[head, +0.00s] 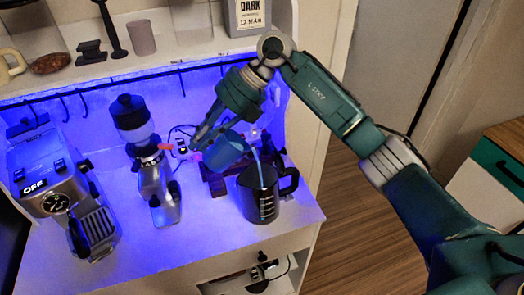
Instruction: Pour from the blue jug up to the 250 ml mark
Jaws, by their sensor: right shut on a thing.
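The blue jug (224,152) is tilted to the right in the head view. A thin blue stream runs from its lip into a dark pitcher (262,202) with white marks on its side and a handle on its right. The pitcher stands upright on the cabinet counter. The level inside it and the numbers on its marks are too small to read. My right gripper (204,145) is shut on the blue jug, above and left of the pitcher. The jug and gripper hide part of each other. My left gripper is not in view.
A coffee grinder (150,165) stands left of the jug, close to my right gripper. An espresso machine (55,180) marked OFF is at the far left. A shelf (150,62) with several objects is above. The front counter (190,250) is clear.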

